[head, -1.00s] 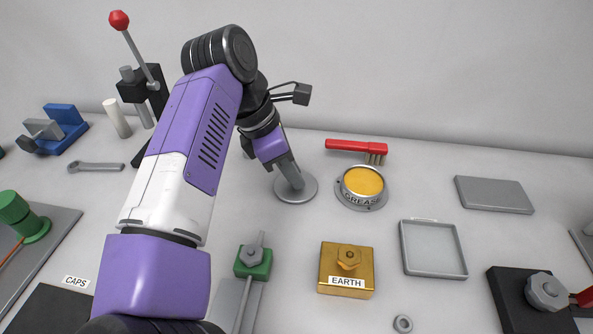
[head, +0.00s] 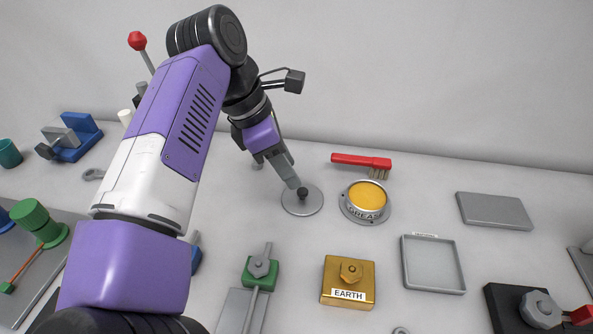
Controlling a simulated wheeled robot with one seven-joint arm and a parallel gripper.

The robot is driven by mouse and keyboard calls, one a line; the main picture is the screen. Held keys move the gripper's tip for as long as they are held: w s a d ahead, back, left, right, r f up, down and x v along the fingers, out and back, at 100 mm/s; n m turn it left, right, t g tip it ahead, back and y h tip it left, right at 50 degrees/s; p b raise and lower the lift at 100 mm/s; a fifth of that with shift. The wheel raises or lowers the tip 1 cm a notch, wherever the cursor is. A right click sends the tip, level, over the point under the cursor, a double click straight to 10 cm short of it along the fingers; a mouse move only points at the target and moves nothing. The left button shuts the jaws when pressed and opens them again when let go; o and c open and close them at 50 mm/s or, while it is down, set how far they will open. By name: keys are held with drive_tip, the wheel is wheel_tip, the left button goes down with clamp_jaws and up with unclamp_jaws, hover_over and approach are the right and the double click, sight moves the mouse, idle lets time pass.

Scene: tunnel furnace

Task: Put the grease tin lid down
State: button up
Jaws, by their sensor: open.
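The grease tin lid (head: 313,207) is a grey disc with a dark knob on top. It lies flat on the table, left of the grease tin. The grease tin (head: 366,201) is a round grey tin with yellow grease showing, and it has no lid on it. My gripper (head: 284,181) is open just above and to the left of the lid. One finger reaches down close to the knob. I cannot tell whether it still touches it.
A red-handled brush (head: 361,161) lies behind the tin. A brass block marked EARTH (head: 347,282), a shallow grey tray (head: 433,264) and a grey slab (head: 494,211) stand to the front and right. A green clamp (head: 261,269) is in front of the lid.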

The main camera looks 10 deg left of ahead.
drive_tip(key=p+v, duration=0.2)
drive_tip(key=v, duration=0.3)
drive_tip(key=shift+a+r, duration=0.15)
drive_tip(key=shift+r, duration=0.2)
